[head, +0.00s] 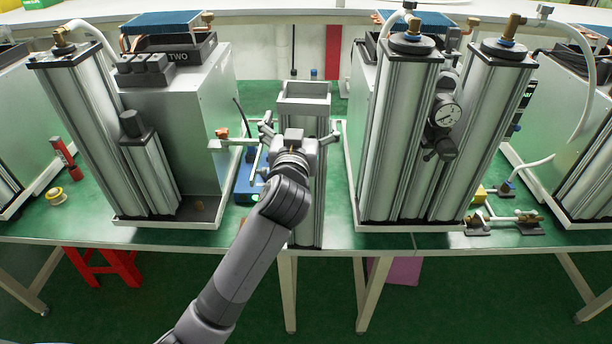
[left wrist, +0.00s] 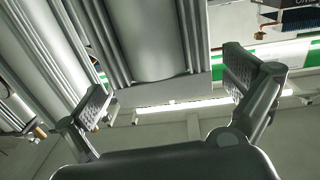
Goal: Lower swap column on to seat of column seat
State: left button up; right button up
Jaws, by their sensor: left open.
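An upright silver column (head: 318,200) with a square open top, apparently the swap column, stands at the middle of the table's front edge in the head view. My left gripper (head: 299,134) is in front of its upper part, open, with one finger toward each side. In the left wrist view a ribbed silver column (left wrist: 155,40) shows between and beyond the open fingers, with gaps on both sides. I cannot tell whether the fingers touch it. The column seat cannot be made out for sure, nor whether the column's foot rests on anything. My right gripper is not in view.
A machine with silver columns (head: 95,125) and a grey box labelled TWO stands left; another with paired columns (head: 400,130) and a gauge (head: 447,114) stands close on the right. A blue item (head: 246,175) lies just left of the middle column.

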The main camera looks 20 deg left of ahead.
pick_arm(q)
jog(key=shift+w+a, duration=0.15)
jog(key=shift+w, duration=0.35)
jog(key=w+p, duration=0.1)
jog(key=w, duration=0.1)
jog(key=w+p, duration=0.1)
jog(key=w, duration=0.1)
jog(key=shift+a+p, duration=0.25)
jog(key=shift+p, duration=0.1)
jog(key=shift+w+a+f, duration=0.1)
jog(key=shift+w+f, duration=0.05)
jog(key=shift+w, duration=0.3)
jog(key=shift+c, duration=0.4)
jog(key=c, duration=1.6)
jog(key=shift+r, duration=0.2)
